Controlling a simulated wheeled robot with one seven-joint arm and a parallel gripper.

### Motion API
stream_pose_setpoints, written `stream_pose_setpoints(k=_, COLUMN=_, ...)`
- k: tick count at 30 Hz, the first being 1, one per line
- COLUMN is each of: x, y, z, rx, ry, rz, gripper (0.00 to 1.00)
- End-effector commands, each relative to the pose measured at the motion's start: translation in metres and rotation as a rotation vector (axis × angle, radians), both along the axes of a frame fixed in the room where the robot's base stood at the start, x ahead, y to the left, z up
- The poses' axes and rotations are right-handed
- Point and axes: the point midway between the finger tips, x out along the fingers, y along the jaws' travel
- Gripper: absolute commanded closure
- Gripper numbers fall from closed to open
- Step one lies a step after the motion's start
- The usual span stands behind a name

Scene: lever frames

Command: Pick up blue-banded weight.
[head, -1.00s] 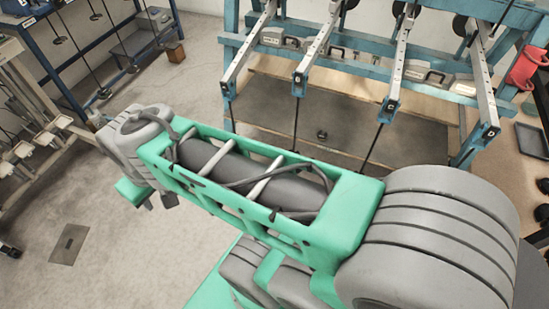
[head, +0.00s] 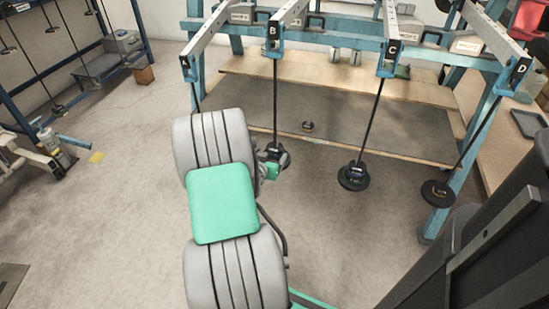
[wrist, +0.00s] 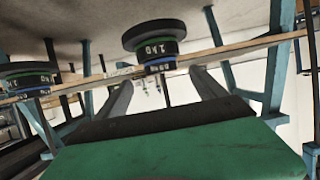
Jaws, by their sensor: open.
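In the wrist view a dark round weight (wrist: 155,45) marked 1 KG, with a blue edge on its narrower part, is just beyond the gap between my fingers. A second dark weight (wrist: 28,80) at the left also shows blue and green on its edge. In the head view my gripper (head: 271,172) is mostly hidden behind my arm, close to the weight (head: 274,153) on rod B. Band colours are too small to tell there.
Rod C (head: 371,120) and rod D (head: 480,130) carry dark weights (head: 353,176) (head: 437,193) to the right. A small weight (head: 307,126) lies on the low platform (head: 345,120) behind. The blue frame (head: 195,80) stands around them.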

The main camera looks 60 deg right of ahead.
Motion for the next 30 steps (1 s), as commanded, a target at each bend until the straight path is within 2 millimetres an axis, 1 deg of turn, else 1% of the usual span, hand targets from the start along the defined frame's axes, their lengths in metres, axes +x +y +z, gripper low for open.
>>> stream_pose_setpoints(k=6, x=0.005, y=-0.034, z=-0.017, rx=0.001, ry=0.000, rz=-0.002, gripper=0.20)
stream_pose_setpoints(k=9, x=0.007, y=-0.047, z=-0.021, rx=0.003, ry=0.001, rz=-0.001, gripper=0.20)
stream_pose_setpoints(k=12, x=0.009, y=-0.051, z=-0.021, rx=0.002, ry=0.002, rz=0.002, gripper=0.20)
stream_pose_setpoints(k=17, x=0.009, y=-0.051, z=-0.020, rx=0.002, ry=0.001, rz=0.003, gripper=0.20)
stream_pose_setpoints(k=30, x=0.009, y=-0.050, z=-0.020, rx=0.003, ry=0.002, rz=0.003, gripper=0.56)
